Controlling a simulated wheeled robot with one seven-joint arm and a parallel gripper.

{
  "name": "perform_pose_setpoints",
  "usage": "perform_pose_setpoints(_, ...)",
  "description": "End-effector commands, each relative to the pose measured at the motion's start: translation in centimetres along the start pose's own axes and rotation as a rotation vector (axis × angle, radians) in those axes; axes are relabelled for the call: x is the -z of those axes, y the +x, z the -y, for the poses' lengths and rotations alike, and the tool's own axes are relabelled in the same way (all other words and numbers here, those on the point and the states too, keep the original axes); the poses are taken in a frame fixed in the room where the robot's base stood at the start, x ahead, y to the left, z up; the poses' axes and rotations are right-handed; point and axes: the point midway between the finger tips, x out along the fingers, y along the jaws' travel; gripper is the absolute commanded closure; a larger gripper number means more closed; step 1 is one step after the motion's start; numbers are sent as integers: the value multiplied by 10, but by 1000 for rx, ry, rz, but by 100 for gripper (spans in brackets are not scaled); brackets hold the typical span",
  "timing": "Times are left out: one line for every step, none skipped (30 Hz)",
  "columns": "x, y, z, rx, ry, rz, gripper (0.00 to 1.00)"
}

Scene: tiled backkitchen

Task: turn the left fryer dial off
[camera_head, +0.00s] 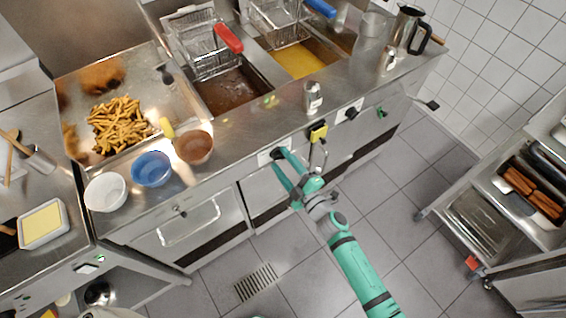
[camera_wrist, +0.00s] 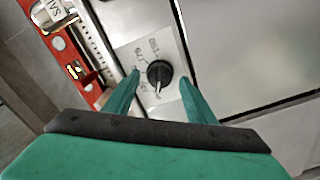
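The left fryer dial (camera_head: 279,153) is a dark round knob on a pale plate on the fryer's front panel. In the wrist view, the dial (camera_wrist: 159,75) is black with a light pointer line angled toward the bottom of the picture. My gripper (camera_head: 284,173) is at the front of this dial. In the wrist view, the teal fingers of my gripper (camera_wrist: 160,80) are apart, one on each side of the dial, with a visible gap. They do not appear to touch the knob.
A second dial (camera_head: 351,113) is farther right on the panel, beside a yellow item (camera_head: 318,131) hanging at the front. A red object (camera_wrist: 70,45) lies left of the plate in the wrist view. A trolley (camera_head: 490,215) stands at right; the tiled floor (camera_head: 400,215) between is clear.

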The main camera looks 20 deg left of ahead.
Motion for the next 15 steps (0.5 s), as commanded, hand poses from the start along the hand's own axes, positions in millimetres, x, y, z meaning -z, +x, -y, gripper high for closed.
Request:
perform_pose_setpoints(0,0,0,0,0,0,49)
perform_pose_setpoints(0,-1,0,0,0,0,49)
perform_pose_setpoints(0,-2,0,0,0,0,49)
perform_pose_setpoints(0,-4,0,0,0,0,49)
perform_pose_setpoints(0,-6,-1,-1,0,0,49)
perform_pose_setpoints(-1,-10,-1,-1,-1,1,49)
perform_pose_setpoints(-1,-13,-1,-1,-1,2,49)
perform_pose_setpoints(-2,-17,-1,-1,-1,3,49)
perform_pose_setpoints(-2,-23,-1,0,-1,3,49)
perform_pose_setpoints(-2,-28,-1,0,-1,4,49)
perform_pose_setpoints(-2,-33,-1,-1,-1,4,49)
perform_pose_setpoints(-2,-40,-1,-1,-1,3,49)
perform_pose_setpoints(-1,-45,-1,0,-1,3,49)
perform_pose_setpoints(-2,-51,-1,0,-1,4,49)
perform_pose_setpoints(-1,-58,-1,0,-1,4,49)
